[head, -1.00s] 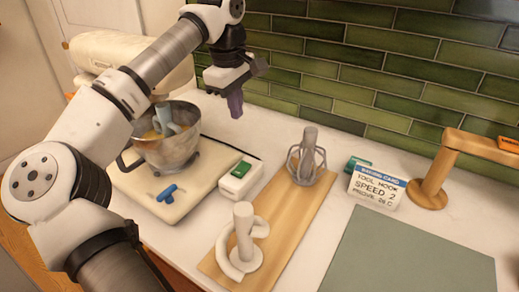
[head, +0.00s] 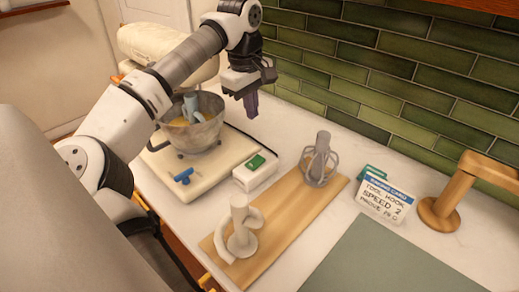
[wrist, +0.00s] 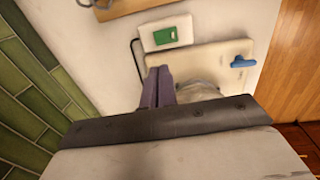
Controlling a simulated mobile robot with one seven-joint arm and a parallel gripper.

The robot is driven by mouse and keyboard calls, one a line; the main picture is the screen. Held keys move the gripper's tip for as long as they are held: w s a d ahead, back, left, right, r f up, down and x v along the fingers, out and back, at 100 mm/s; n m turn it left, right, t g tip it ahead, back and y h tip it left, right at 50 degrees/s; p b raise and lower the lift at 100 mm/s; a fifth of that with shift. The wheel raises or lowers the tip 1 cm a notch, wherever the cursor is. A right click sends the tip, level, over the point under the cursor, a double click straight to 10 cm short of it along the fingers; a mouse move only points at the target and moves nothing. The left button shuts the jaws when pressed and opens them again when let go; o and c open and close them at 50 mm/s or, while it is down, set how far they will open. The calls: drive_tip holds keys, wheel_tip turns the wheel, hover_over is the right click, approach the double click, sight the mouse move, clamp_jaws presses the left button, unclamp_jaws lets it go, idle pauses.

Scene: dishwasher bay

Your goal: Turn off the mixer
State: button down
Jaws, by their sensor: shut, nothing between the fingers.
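The cream stand mixer (head: 165,45) stands at the back left in the head view, its head partly hidden behind my arm. Its metal bowl (head: 190,135) sits on the mixer's base (head: 165,170), with a blue-grey tool and yellowish contents inside. A blue lever (head: 183,176) is on the front of the base; it also shows in the wrist view (wrist: 242,62). A white box with a green rocker (head: 256,162) lies beside the base; the green part shows in the wrist view (wrist: 165,36). My gripper (head: 251,108) is shut and empty, pointing down above the counter behind the white box.
A card (head: 384,198) reading "SPEED 2", a wooden stand (head: 440,210) and a grey-green mat (head: 375,262) are to the right. The green tiled wall (head: 400,70) rises behind.

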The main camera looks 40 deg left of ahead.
sight(258, 159)
drive_tip(key=f+b, duration=0.3)
drive_tip(key=f, duration=0.1)
drive_tip(key=w+f+b, duration=0.1)
drive_tip(key=f+b, duration=0.3)
drive_tip(key=f, duration=0.1)
drive_tip(key=f+b, duration=0.4)
drive_tip(key=f, duration=0.1)
drive_tip(key=shift+w+d, duration=0.1)
drive_tip(key=shift+w, duration=0.25)
drive_tip(key=shift+r, duration=0.1)
drive_tip(key=shift+w+f, duration=0.1)
drive_tip(key=shift+f, duration=0.15)
drive_tip(key=shift+s+r, duration=0.15)
drive_tip(key=shift+s, duration=0.65)
drive_tip(key=shift+r, duration=0.1)
